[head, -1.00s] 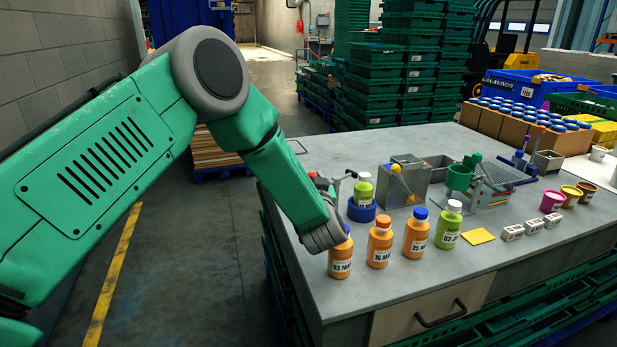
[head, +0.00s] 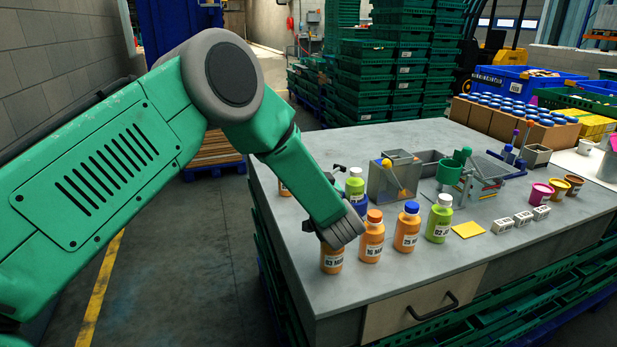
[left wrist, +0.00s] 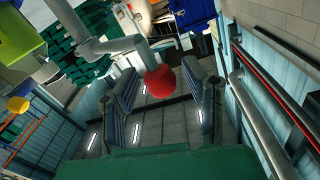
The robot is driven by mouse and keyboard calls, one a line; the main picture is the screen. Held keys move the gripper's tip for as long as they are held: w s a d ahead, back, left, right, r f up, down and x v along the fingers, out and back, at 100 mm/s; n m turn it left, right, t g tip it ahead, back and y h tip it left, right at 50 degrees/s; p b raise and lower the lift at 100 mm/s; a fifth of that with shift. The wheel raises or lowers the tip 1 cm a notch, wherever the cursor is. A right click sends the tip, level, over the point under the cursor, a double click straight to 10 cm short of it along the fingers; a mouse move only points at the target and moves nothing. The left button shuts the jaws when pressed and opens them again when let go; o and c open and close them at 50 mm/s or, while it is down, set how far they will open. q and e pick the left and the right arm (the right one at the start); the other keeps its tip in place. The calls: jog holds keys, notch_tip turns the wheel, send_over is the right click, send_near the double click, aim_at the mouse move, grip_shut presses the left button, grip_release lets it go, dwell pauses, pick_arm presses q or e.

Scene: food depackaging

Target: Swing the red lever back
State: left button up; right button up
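A round red knob (left wrist: 159,83) sits on the end of a bent grey lever rod (left wrist: 110,45) in the left wrist view. My left gripper (left wrist: 162,75) is open, with one dark finger on each side of the knob. The knob appears apart from both fingers; its depth between them is hard to tell. My right gripper is not in view.
Orange bottles (head: 371,240) (head: 407,230) and a green bottle (head: 439,220) stand along the table's front. A yellow square (head: 468,229) lies right. The table's (head: 395,280) front left is bare.

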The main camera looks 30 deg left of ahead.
pick_arm(q)
jog(key=shift+d+f, duration=0.1)
jog(key=shift+f, duration=0.05)
jog(key=shift+s+d, duration=0.25)
jog(key=shift+s, duration=0.1)
jog(key=v, duration=1.1)
jog(key=shift+d, duration=0.15)
